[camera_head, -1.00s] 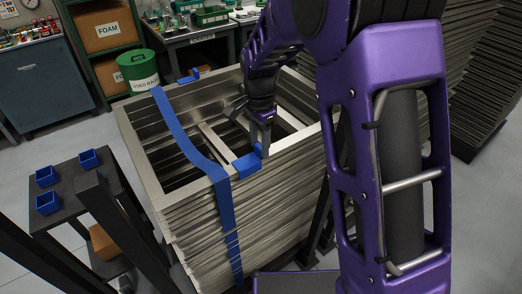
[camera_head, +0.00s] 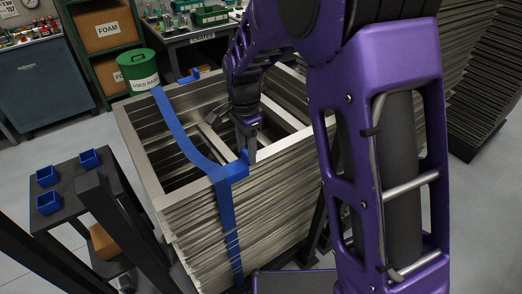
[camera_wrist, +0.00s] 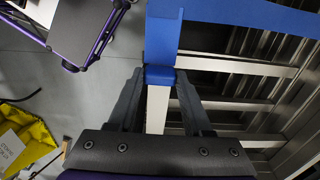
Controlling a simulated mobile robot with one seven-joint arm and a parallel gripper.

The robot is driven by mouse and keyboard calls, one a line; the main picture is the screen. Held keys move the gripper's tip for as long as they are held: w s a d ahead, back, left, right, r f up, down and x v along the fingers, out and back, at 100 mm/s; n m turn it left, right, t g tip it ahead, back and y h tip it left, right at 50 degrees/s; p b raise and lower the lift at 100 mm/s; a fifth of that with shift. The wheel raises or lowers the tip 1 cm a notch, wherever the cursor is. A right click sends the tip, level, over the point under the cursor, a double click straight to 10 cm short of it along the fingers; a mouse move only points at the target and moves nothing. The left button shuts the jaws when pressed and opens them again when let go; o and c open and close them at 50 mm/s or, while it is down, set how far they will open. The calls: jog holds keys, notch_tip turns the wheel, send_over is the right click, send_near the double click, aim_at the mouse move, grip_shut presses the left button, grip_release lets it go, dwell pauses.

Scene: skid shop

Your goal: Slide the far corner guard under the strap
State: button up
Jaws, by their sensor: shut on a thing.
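The stack of grey metal frames (camera_head: 262,172) stands in the middle of the head view. A blue strap (camera_head: 182,137) runs across its top and down its near side. My gripper (camera_head: 249,158) is at the stack's near top edge, just right of the strap, shut on a blue corner guard (camera_wrist: 160,75). In the wrist view the guard's end meets the strap (camera_wrist: 163,38); how far it lies under it is hidden. Another blue corner guard (camera_head: 188,76) sits on the far top edge, right of the strap's far end and apart from it.
A dark cart (camera_head: 72,190) with blue bins (camera_head: 48,202) stands at the left. A green drum (camera_head: 138,70) and a workbench (camera_head: 200,32) are behind the stack. More stacked frames (camera_head: 488,80) stand at the right.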

aim_at(233, 167)
jog(key=shift+s+a, duration=0.1)
jog(key=shift+s+a, duration=0.55)
jog(key=shift+a, duration=0.25)
jog(key=shift+s+a, duration=0.5)
jog(key=shift+a, duration=0.25)
jog(key=shift+s+a+p, duration=0.1)
jog(key=shift+a+p, duration=0.1)
jog(key=shift+p, duration=0.1)
jog(key=o, duration=1.1)
jog(key=shift+r+p, duration=1.85)
jog(key=shift+r, duration=0.45)
